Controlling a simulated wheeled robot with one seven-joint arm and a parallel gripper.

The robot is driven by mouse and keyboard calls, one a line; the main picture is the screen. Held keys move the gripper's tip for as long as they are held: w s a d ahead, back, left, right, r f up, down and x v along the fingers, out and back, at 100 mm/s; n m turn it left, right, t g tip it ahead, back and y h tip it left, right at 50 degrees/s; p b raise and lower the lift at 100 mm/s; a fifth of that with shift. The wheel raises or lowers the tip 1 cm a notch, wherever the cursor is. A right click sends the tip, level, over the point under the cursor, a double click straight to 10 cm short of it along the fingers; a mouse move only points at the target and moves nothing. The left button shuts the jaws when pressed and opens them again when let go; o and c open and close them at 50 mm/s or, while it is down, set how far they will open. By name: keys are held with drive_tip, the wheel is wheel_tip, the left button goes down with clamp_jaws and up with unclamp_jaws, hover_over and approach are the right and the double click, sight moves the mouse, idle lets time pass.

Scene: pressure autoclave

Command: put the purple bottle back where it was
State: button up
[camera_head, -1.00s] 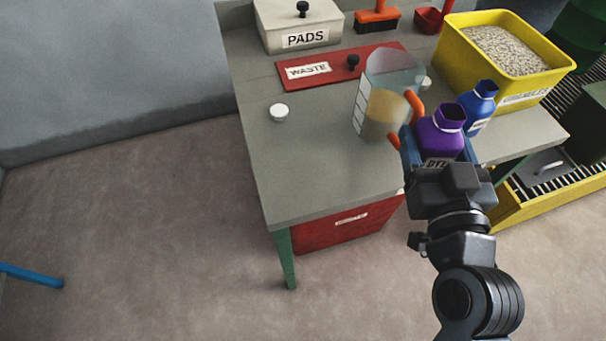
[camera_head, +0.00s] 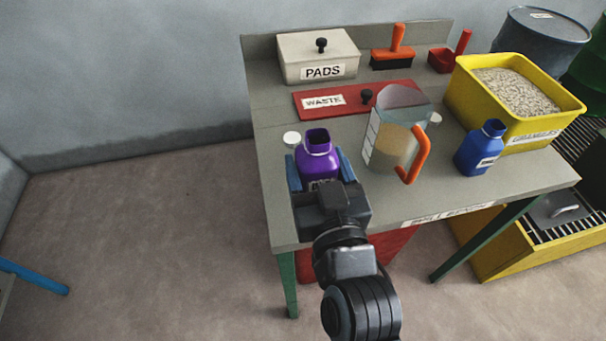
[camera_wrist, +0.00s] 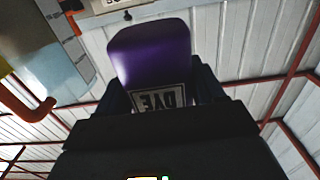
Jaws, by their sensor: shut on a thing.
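A white cap (camera_head: 292,139) lies just behind the bottle on the left.
A clear jug (camera_head: 392,140) with an orange handle and tan contents stands right of the bottle. A blue bottle (camera_head: 477,150) and a yellow granules tub (camera_head: 560,100) are farther right. Behind are a red waste lid (camera_head: 385,92) and a pads box (camera_head: 350,50).

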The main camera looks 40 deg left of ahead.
sight(303, 164)
drive_tip(key=a, duration=0.1)
drive_tip(key=a+f, duration=0.1)
drive_tip(key=shift+w+a+f, duration=0.15)
drive_tip(key=shift+a+f, duration=0.15)
drive_tip(key=shift+a, duration=0.1)
drive_tip(key=shift+f+b, duration=0.3)
drive_tip(key=shift+f, duration=1.75)
drive_tip(key=shift+f, duration=0.2)
drive_tip(key=o, duration=1.3)
drive_tip(key=shift+c, duration=0.2)
drive_tip(key=shift+r, duration=0.15)
